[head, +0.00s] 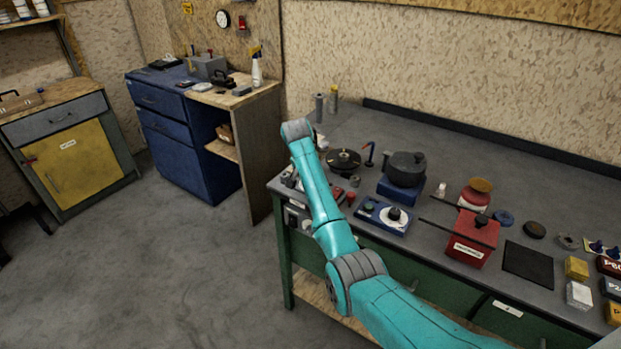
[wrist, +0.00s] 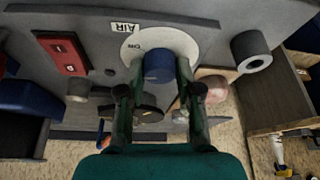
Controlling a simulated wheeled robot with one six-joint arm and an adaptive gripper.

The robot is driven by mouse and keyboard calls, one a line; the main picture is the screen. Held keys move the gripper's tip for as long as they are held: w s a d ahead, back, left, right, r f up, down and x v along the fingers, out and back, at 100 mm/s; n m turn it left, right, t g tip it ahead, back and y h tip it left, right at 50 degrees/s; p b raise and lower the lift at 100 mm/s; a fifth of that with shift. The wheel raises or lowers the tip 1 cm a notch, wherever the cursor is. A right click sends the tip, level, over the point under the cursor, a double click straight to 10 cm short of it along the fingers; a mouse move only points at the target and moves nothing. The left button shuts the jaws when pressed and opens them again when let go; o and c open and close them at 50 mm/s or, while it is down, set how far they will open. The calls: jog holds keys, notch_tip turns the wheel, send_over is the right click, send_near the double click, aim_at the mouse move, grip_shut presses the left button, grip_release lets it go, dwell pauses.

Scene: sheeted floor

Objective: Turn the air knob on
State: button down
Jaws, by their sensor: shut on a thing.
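The fingers hide part of the dial's lower edge, and I cannot tell the knob's exact setting. In the head view my arm hides the knob and the gripper.
In the wrist view a red switch plate (wrist: 64,53) is left of the dial and a grey cylinder (wrist: 251,51) is to its right. The head view shows a crowded workbench (head: 460,135) with a red box (head: 472,238). The floor (head: 180,255) left of the bench is clear.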

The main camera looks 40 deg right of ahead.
jog(key=m, duration=0.1)
jog(key=m+g, duration=0.1)
jog(key=m, duration=0.1)
jog(key=shift+w+m+g+h, duration=0.1)
jog(key=shift+m+g+h, duration=0.2)
jog(key=shift+w+m+g, duration=0.1)
jog(key=shift+m+g, duration=0.6)
jog(key=shift+m, duration=1.4)
jog(key=c, duration=0.8)
grip_release()
jog(key=shift+o, duration=0.2)
jog(key=v, duration=1.2)
jog(key=shift+w, duration=0.15)
